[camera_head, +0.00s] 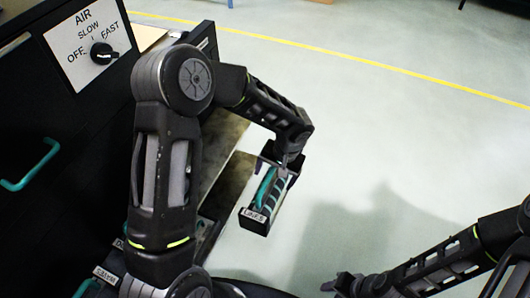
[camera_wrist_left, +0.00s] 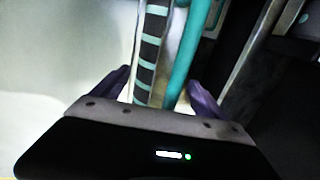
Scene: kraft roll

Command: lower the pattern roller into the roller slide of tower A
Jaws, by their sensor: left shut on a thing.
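The pattern roller (camera_head: 266,199) is a black open-topped cassette with a white label reading LINES. Inside it are a black-and-teal striped cylinder and a teal bar. My left gripper (camera_head: 284,161) is shut on it at its upper end and holds it tilted, out over the pale floor. In the left wrist view, the striped cylinder (camera_wrist_left: 149,62) and the teal bar (camera_wrist_left: 183,50) run between the purple fingertips of my left gripper (camera_wrist_left: 158,93). The exact contact is blurred. My right gripper (camera_head: 343,284) is low at the bottom edge, its fingers unclear. I cannot identify tower A or its roller slide.
A black cabinet (camera_head: 45,110) with a teal handle (camera_head: 30,166) stands at the left. It carries an AIR dial (camera_head: 103,54) marked OFF, SLOW and FAST. A brownish surface (camera_head: 228,187) lies behind my left arm. Open floor (camera_head: 400,130) with a yellow line is at the right.

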